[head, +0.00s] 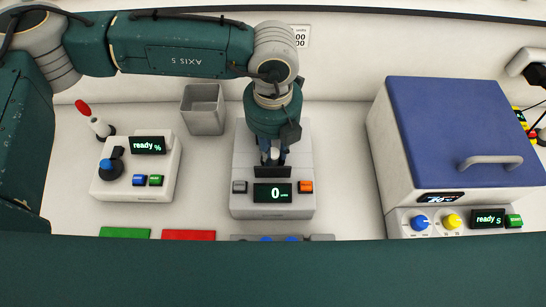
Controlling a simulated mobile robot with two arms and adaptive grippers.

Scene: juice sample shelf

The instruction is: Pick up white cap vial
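My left gripper (272,158) points down over the white scale (301,170), just behind its display, which reads 0. Its fingers are small and dark against the black plate of the scale, so I cannot tell whether they are open or shut or hold anything. No white cap vial can be made out. A grey rack (322,238) with blue round tops in it shows at the bottom edge, mostly hidden by the dark green band in front. My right gripper is not in view.
A white device with a blue knob (168,172) stands left, a grey open bin (203,112) behind it. A large blue-lidded box (455,130) stands right. A green pad (124,233) and red pad (188,235) lie at the front. Clear bench lies between scale and box.

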